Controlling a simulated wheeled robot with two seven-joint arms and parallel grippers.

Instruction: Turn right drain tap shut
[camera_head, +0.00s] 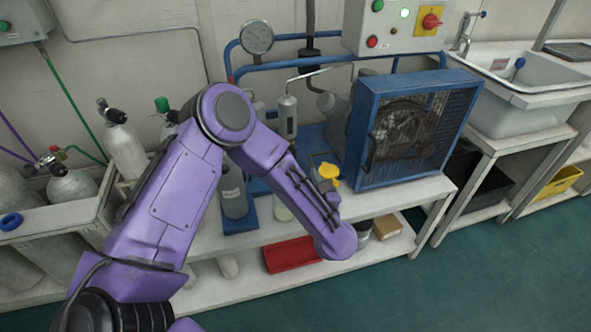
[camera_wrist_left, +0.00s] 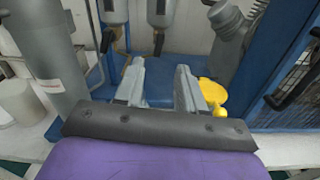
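Two grey filter cylinders hang side by side; the right one (camera_head: 287,116) shows in the head view, and its lower end (camera_wrist_left: 161,12) shows in the left wrist view. Under it hangs a small brass right drain tap (camera_wrist_left: 158,42), with a similar left tap (camera_wrist_left: 106,40) beside it. My left gripper (camera_wrist_left: 160,68) is open and empty, its fingers pointing at the right tap, which appears beyond the gap between the fingertips. The tap's exact handle angle is too small to tell. In the head view my purple left arm hides the taps and the gripper. My right gripper is not in view.
A yellow round part (camera_wrist_left: 212,92) lies close beside the right finger. A tall grey cylinder (camera_wrist_left: 45,50) stands at left. A blue caged fan unit (camera_head: 405,130) stands right of the cylinders. A red tray (camera_head: 292,254) is on the lower shelf.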

